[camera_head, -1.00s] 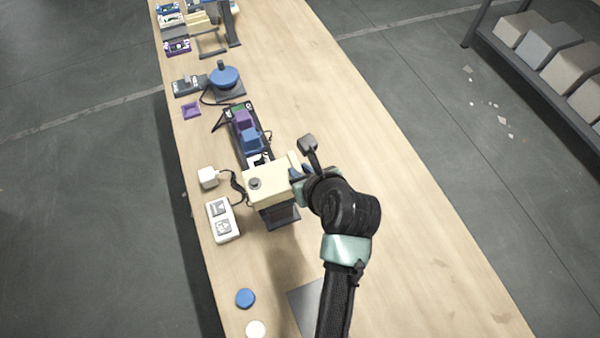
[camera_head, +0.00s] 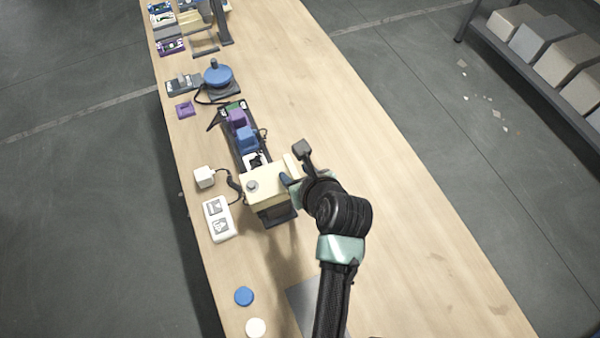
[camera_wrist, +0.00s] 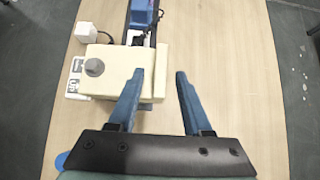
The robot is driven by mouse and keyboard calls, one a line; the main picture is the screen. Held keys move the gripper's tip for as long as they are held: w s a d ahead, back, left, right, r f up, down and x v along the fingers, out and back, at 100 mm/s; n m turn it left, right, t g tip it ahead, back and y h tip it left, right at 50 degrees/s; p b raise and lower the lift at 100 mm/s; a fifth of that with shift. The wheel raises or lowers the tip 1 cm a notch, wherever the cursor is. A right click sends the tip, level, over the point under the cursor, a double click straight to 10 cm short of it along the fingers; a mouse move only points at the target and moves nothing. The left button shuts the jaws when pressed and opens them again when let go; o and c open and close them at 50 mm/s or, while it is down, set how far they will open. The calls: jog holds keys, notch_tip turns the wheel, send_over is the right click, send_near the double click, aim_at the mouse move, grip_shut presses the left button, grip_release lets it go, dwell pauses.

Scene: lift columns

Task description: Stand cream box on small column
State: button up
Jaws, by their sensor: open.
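The cream box (camera_head: 272,190), with a grey round knob on top, sits above a dark column (camera_head: 279,214) near the left side of the table. The box hides most of the column, and I cannot tell how fully it rests on it. My gripper (camera_wrist: 160,74) is open at the box's right end. In the wrist view, the left blue finger overlaps the cream box (camera_wrist: 112,72), and the right finger is just clear of its right side. My gripper also shows in the head view (camera_head: 288,182), partly hidden by my own wrist.
Purple and blue blocks (camera_head: 247,140) stand in a dark frame behind the box. A white switch panel (camera_head: 218,219) and a white adapter (camera_head: 205,177) with a cable are at its left. A blue disc (camera_head: 244,296) and white disc (camera_head: 256,327) lie in front. The table's right side is clear.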

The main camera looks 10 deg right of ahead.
jog(key=v, duration=1.2)
jog(key=w+r+n+t+h, duration=0.1)
jog(key=w+r+n+t, duration=0.55)
jog(key=r, duration=0.65)
jog(key=w+r+n+t+h, duration=0.1)
jog(key=w+r+n+t, duration=0.25)
jog(key=r+n, duration=0.8)
jog(key=s+a+r+n+t, duration=0.1)
jog(key=s+r+n+t, duration=0.2)
jog(key=r, duration=0.6)
jog(key=s+a+r+n+t, duration=0.2)
jog(key=r+n, duration=0.4)
jog(key=r, duration=0.4)
jog(key=s+a+r+n+t, duration=0.2)
jog(key=s+r+n+t, duration=0.1)
jog(key=r, duration=0.6)
jog(key=shift+s+r+n+t+h, duration=0.2)
jog(key=shift+s+n+t+h, duration=0.35)
jog(key=shift+n, duration=0.65)
jog(key=shift+s+a, duration=0.1)
jog(key=shift+f+b, duration=0.8)
jog(key=shift+b, duration=0.1)
